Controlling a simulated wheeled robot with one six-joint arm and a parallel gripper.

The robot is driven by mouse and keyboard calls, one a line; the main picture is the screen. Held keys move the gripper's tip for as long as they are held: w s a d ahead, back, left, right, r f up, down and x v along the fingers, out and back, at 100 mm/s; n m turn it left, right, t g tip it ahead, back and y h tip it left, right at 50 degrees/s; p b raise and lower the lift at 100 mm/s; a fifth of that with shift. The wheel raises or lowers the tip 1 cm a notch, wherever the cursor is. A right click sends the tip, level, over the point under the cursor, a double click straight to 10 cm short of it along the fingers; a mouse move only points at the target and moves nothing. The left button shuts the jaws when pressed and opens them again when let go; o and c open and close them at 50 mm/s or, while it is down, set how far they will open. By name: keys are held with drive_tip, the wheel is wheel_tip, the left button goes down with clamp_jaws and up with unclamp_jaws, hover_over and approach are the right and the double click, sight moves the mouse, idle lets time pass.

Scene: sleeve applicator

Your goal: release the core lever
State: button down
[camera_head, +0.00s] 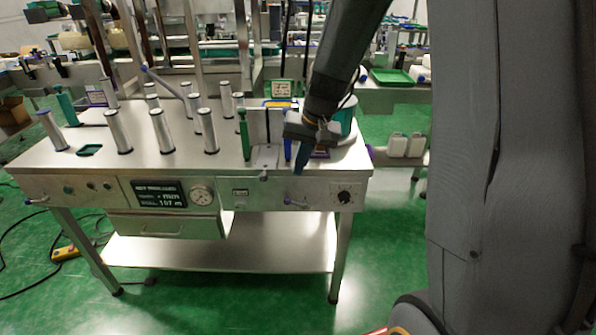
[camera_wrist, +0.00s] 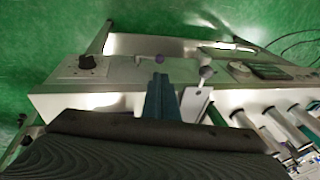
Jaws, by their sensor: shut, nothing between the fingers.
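No label shows which one is the core lever. My gripper (camera_head: 301,170) is shut and empty, pointing down at the bench's front edge. Its blue fingers (camera_wrist: 159,96) appear apart from both levers.
Several upright metal rollers (camera_head: 163,130) stand on the bench top (camera_head: 60,160). A green post (camera_head: 244,134) stands left of my gripper. A black dial (camera_head: 344,197) and a gauge (camera_head: 201,195) sit on the front panel.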

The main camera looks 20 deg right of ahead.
sight(288, 198)
drive_tip(key=x, duration=1.1)
drive_tip(key=shift+w+f, duration=0.1)
drive_tip(key=shift+f, duration=0.2)
drive_tip(key=a+f+b, duration=0.2)
drive_tip(key=b, duration=0.1)
drive_tip(key=shift+w, duration=0.35)
drive_tip(key=shift+a, duration=0.1)
drive_tip(key=shift+r, duration=0.1)
